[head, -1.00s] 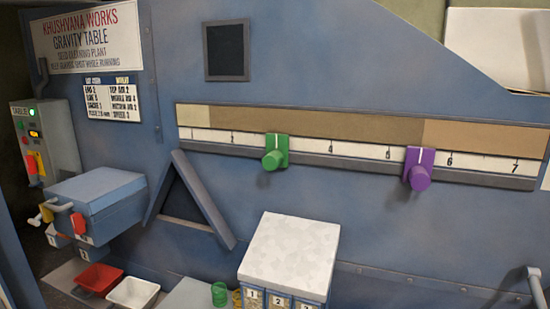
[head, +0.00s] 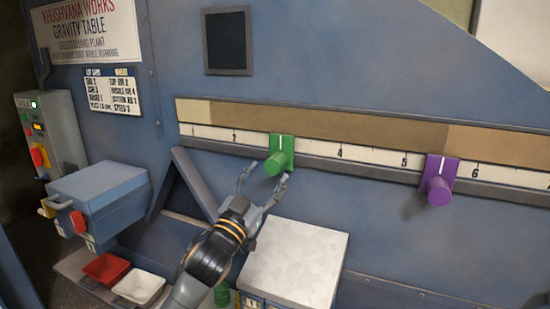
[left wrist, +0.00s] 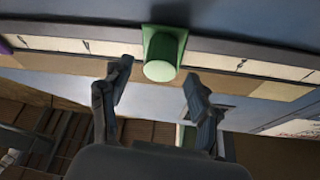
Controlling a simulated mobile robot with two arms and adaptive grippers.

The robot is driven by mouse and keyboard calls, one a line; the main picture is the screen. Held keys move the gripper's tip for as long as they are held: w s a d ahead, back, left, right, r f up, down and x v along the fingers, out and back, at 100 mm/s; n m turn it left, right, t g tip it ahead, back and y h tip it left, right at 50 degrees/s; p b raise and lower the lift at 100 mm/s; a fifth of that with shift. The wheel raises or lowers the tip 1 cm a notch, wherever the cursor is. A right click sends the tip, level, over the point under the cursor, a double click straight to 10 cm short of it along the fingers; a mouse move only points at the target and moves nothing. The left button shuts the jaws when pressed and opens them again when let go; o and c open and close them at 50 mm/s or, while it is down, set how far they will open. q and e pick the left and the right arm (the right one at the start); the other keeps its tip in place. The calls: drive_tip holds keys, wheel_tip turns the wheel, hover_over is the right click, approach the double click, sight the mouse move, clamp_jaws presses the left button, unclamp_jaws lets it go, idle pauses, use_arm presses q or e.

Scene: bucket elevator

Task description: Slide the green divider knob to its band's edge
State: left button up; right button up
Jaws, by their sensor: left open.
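The green divider knob (head: 278,159) sits on the numbered scale (head: 308,145) between 2 and 4, with a white line on its plate. My left gripper (head: 265,176) is open just below and in front of the knob, its two fingers pointing up at it. In the left wrist view the green knob (left wrist: 162,66) shows between and beyond the open fingertips (left wrist: 158,80), apart from both. Above the scale is a band strip: a pale section (head: 193,110) at left, a darker tan section (head: 330,124), and a lighter tan section (head: 490,148) at right.
A purple knob (head: 438,182) sits on the same scale between 5 and 6. A pale-topped box (head: 297,262) stands below, right of my left arm. A triangular frame (head: 196,182) juts out at left.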

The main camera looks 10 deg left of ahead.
sight(272, 168)
use_arm(q)
drive_tip(key=x, duration=0.2)
drive_tip(key=shift+w+d+r+p, duration=0.1)
drive_tip(key=shift+w+r+p, duration=0.2)
drive_tip(key=shift+p, duration=0.05)
drive_tip(key=shift+w+d+r, duration=0.1)
drive_tip(key=shift+w, duration=0.25)
drive_tip(key=shift+w+d, duration=0.1)
drive_tip(key=shift+w, duration=0.25)
drive_tip(key=shift+c, duration=0.2)
clamp_jaws()
use_arm(e)
drive_tip(key=shift+w+d+r, duration=0.25)
drive_tip(key=shift+w+r, duration=0.4)
drive_tip(key=shift+r, duration=0.2)
